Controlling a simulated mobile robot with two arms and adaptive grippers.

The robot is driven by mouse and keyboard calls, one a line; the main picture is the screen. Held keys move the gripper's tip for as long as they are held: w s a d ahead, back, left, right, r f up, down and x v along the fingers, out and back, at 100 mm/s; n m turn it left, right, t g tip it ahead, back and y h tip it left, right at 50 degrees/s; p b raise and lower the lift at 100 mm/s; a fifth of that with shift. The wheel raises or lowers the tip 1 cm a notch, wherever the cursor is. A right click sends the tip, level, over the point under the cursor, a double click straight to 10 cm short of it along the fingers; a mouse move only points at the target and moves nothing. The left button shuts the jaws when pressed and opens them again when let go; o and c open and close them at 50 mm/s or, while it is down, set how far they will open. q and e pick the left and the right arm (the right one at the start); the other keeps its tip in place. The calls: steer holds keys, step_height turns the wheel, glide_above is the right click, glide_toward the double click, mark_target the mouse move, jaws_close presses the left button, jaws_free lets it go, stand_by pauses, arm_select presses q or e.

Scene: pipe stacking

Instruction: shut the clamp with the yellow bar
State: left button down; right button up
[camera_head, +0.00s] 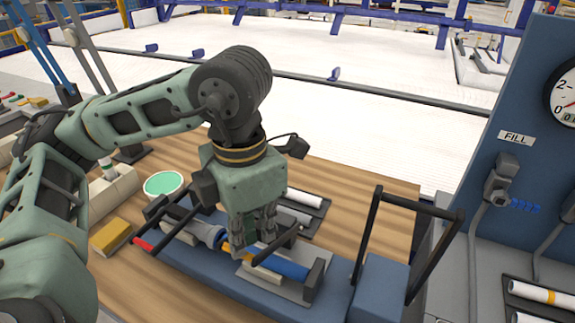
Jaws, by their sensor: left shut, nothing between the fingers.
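A long blue fixture (188,264) lies across the wooden table and holds a grey pipe (207,232) and a blue pipe (283,263) end to end. A small yellow-orange piece (229,248) shows between them, partly hidden by my gripper; I cannot tell whether the clamp there is open or shut. A dark bar (277,247) crosses over the blue pipe just right of the fingers. My left gripper (253,247) points down over the middle of the fixture, shut and empty, close to the yellow piece. My right gripper is not in view.
A red-ended bar (143,244) sticks out at the fixture's left. A black frame handle (407,205) stands up at its right end. A blue gauge panel (520,100) rises at the right.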

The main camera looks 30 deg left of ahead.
arm_select(q)
steer(key=shift+s+f+b, duration=0.65)
steer(key=shift+f+b, duration=0.25)
steer(key=shift+s+f, duration=0.1)
steer(key=shift+s, duration=0.05)
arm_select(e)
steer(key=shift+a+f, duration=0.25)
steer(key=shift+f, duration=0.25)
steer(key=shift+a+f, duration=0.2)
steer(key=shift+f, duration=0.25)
arm_select(q)
steer(key=shift+f, duration=0.1)
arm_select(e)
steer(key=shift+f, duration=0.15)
arm_select(q)
steer(key=shift+s+d+f+b, duration=0.1)
steer(key=shift+s+f+b, duration=0.2)
steer(key=shift+f+b, duration=0.25)
steer(key=shift+s+f+b, duration=0.25)
steer(key=shift+f+b, duration=0.15)
steer(key=shift+b, duration=0.2)
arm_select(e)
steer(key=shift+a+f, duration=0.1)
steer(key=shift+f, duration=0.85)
